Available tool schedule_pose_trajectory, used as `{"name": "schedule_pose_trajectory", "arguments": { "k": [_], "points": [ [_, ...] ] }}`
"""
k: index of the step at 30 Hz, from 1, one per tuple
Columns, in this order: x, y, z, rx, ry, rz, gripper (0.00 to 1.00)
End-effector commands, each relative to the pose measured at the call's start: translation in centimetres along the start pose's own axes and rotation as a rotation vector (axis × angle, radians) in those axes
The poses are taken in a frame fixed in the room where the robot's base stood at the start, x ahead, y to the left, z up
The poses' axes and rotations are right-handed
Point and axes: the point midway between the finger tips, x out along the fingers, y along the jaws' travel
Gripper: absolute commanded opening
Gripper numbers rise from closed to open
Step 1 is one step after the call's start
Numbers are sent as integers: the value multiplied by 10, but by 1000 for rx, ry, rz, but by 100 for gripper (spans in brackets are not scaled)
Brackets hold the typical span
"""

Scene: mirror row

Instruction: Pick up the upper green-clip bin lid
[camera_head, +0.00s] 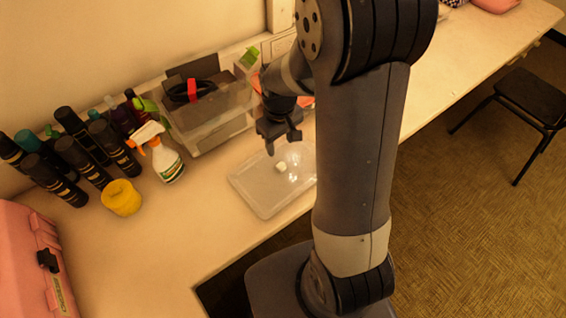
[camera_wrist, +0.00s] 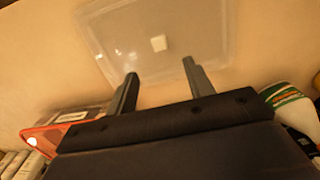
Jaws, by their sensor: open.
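A clear, flat, rectangular lid or shallow tray (camera_head: 262,203) lies on the counter, with a small whitish square at its middle. It also shows in the wrist view (camera_wrist: 112,45) beyond my fingertips. No green clip shows on it. A clear bin (camera_head: 212,125) with dark contents and a red item stands behind it, with a green piece at its left end. My gripper (camera_head: 279,141) is open and empty, above the far edge of the flat clear piece. In the wrist view my two fingers (camera_wrist: 160,68) are spread apart, nothing between them. My arm hides the right end of the flat piece.
Several dark bottles (camera_head: 75,155) stand at the left, with a white spray bottle (camera_head: 166,160) and a yellow tub (camera_head: 122,198) near them. A pink case (camera_head: 32,262) is at the front left. A dark stool (camera_head: 530,97) stands at the right.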

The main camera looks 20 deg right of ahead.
Motion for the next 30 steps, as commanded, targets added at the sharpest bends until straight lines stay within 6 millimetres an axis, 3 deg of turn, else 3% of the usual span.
{"name": "schedule_pose_trajectory", "arguments": {
  "k": [9, 17, 30],
  "points": [
    [44, 0, 1, 3, -5, -3, 50],
    [57, 0, 1, 3, -2, -2, 50],
    [101, 0, 1, 3, -2, -2, 50]
  ]
}}
